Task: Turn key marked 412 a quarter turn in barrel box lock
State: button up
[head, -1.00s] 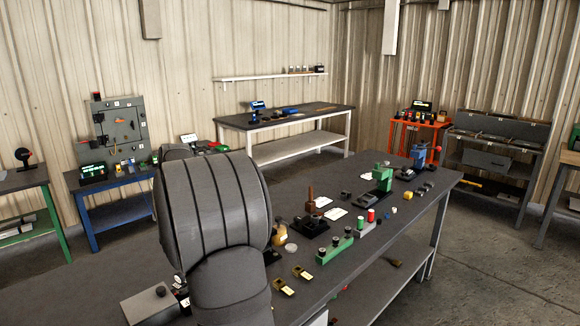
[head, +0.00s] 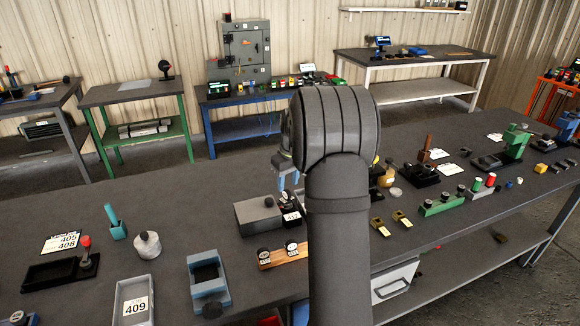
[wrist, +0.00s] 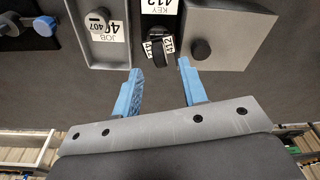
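In the wrist view a black key (wrist: 166,46) with white 412 tags sits in a dark holder under a label reading KEY 412. The tag also shows in the head view (head: 291,216), partly hidden by my arm. My gripper (wrist: 160,66) has two blue fingers, spread apart with nothing between them, just short of the key. In the head view a blue finger (head: 289,180) shows above the bench. A grey box (wrist: 232,30) with a dark round knob (wrist: 201,49) stands right of the key. I cannot make out a keyhole or which piece is the barrel box lock.
A grey tray (wrist: 117,55) labelled JOB with a 407 piece lies left of the key. In the head view a wooden block (head: 283,256), a blue holder (head: 207,286) and a tray marked 409 (head: 122,285) stand nearby. Bare bench lies behind the box.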

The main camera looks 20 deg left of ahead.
aim_at(287, 190)
jog(key=shift+w+a+f, duration=0.1)
jog(key=shift+a+f, duration=0.05)
jog(key=shift+f, duration=1)
jog(key=shift+w+a+f, duration=0.1)
jog(key=shift+a+f, duration=0.05)
jog(key=shift+f, duration=0.95)
grip_shut()
